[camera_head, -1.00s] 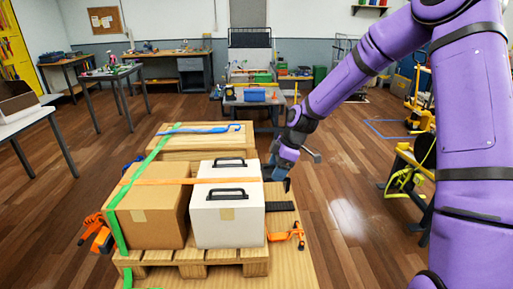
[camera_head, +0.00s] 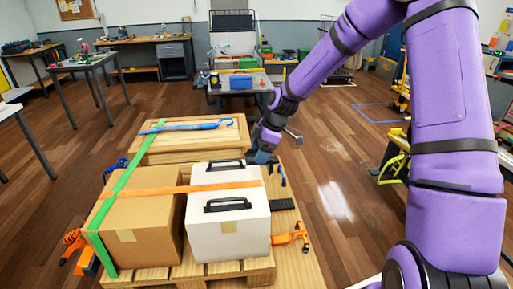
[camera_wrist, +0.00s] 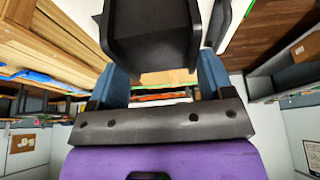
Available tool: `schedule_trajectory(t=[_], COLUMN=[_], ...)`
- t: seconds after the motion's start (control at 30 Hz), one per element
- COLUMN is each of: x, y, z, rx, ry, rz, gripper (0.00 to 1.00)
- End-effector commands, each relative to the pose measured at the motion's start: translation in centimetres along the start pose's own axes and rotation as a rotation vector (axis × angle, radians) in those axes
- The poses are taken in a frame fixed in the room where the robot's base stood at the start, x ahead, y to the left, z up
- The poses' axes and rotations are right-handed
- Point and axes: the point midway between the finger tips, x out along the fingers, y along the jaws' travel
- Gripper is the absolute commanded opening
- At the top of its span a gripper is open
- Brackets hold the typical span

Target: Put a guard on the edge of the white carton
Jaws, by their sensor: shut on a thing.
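The white carton (camera_head: 232,240) stands upright on the pallet, with black handles on top and the orange strap (camera_head: 225,186) across it. My gripper (camera_head: 262,158) is at the carton's far right top corner, close to the strap. In the wrist view my gripper (camera_wrist: 162,68) has its blue fingers shut on a black angled guard (camera_wrist: 150,28). The guard is hard to make out in the head view, and I cannot tell whether it touches the carton.
A brown carton (camera_head: 140,235) under a green strap (camera_head: 118,190) stands left of the white one. A wooden crate (camera_head: 185,145) is behind. An orange ratchet (camera_head: 290,238) and a flat black piece (camera_head: 283,204) lie to the right.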

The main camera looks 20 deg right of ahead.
Motion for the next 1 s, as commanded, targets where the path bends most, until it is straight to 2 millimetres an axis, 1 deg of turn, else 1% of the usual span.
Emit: schedule_trajectory(t=[1.0], x=[6.2], y=[-0.1], z=[2.4], rx=[0.000], ry=[0.000], rz=[-0.002], gripper=[0.50])
